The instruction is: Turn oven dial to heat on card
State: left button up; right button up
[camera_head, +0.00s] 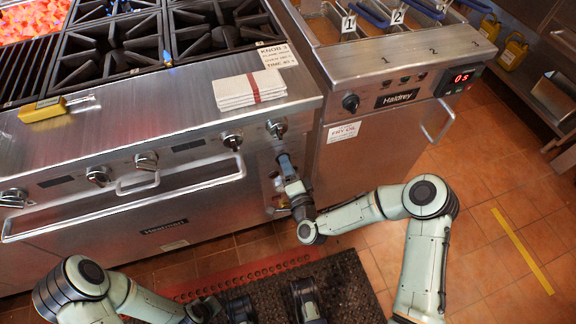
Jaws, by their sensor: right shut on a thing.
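The steel range (180,120) has a row of burner knobs, including one at its right end (276,128). A white card (279,56) with printed lines headed "KNOB 3" lies at the range's back right; its smaller lines, including an oven line, are hard to read. My right gripper (275,183) is at the range front's right end, below the last knob. It is shut on what seems to be the oven dial, which the gripper mostly hides; I cannot read its setting.
A folded white towel with a red stripe (250,90) lies on the range ledge. The oven door handle (130,202) sticks out beside my right gripper. A fryer (375,120) stands at the right. Open floor (490,200) is at right.

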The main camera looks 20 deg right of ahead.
pick_arm(q)
jog(key=shift+w+d+r+t+p, duration=0.15)
jog(key=shift+w+r+t+p, duration=0.3)
jog(key=shift+w+r, duration=0.7)
pick_arm(e)
jog(key=shift+a+r+n, duration=0.1)
jog(key=shift+n, duration=4.8)
jog(key=o, duration=1)
jog(key=shift+o, duration=0.2)
jog(key=shift+s, duration=0.1)
pick_arm(q)
jog(key=shift+s+d+r+g+p, duration=0.25)
jog(key=shift+s+d+r+p, duration=0.4)
jog(key=shift+s+r+p, duration=0.25)
pick_arm(e)
jog(key=s, duration=1.3)
jog(key=shift+d, duration=0.25)
